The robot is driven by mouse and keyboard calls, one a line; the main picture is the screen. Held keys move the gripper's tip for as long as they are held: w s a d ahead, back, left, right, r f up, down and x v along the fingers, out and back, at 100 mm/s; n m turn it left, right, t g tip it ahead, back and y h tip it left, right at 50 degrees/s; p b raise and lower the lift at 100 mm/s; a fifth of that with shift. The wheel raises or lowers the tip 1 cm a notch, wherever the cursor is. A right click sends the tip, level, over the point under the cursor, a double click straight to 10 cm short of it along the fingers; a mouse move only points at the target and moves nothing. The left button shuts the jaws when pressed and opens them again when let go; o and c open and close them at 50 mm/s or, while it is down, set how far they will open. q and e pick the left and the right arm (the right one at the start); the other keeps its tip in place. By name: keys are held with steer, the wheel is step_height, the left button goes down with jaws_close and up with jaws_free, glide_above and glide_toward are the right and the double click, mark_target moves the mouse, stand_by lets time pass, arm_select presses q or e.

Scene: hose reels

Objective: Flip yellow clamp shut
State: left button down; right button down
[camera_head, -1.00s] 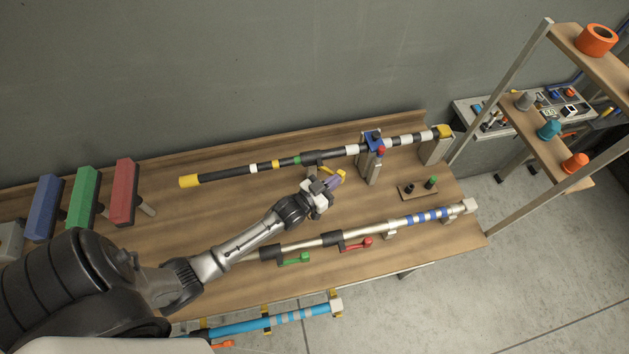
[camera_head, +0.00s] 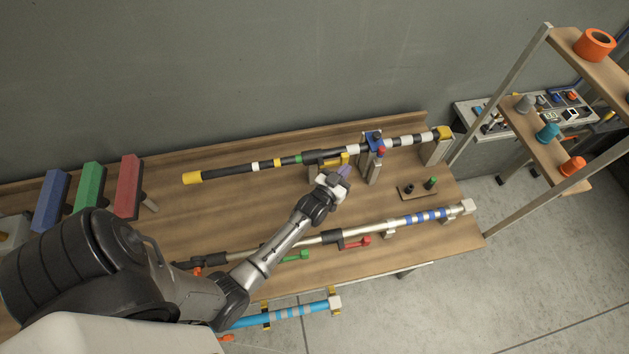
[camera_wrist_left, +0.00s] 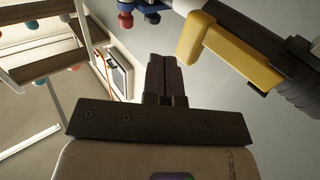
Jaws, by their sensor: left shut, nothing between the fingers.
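The yellow clamp (camera_head: 334,161) sits on the black hose with yellow, green and white bands, at the middle of the table. Its yellow lever lies alongside the hose. In the left wrist view the yellow lever (camera_wrist_left: 238,52) is at upper right, close along the dark pipe. My left gripper (camera_head: 344,171) is just in front of and to the right of the clamp. In the left wrist view its fingers (camera_wrist_left: 162,62) are together and empty, with a visible gap to the lever. My right gripper is not in view.
A post with blue and red parts (camera_head: 372,157) stands right of the gripper. A silver hose with red (camera_head: 358,242) and green (camera_head: 293,256) levers lies in front. A small holder with a green peg (camera_head: 433,183) is to the right. A shelf (camera_head: 548,150) stands beyond the table.

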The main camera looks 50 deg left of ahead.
arm_select(q)
steer(key=shift+s, duration=0.1)
steer(key=b+v, duration=0.1)
steer(key=v, duration=0.6)
steer(key=shift+s, duration=0.15)
stand_by(0.5)
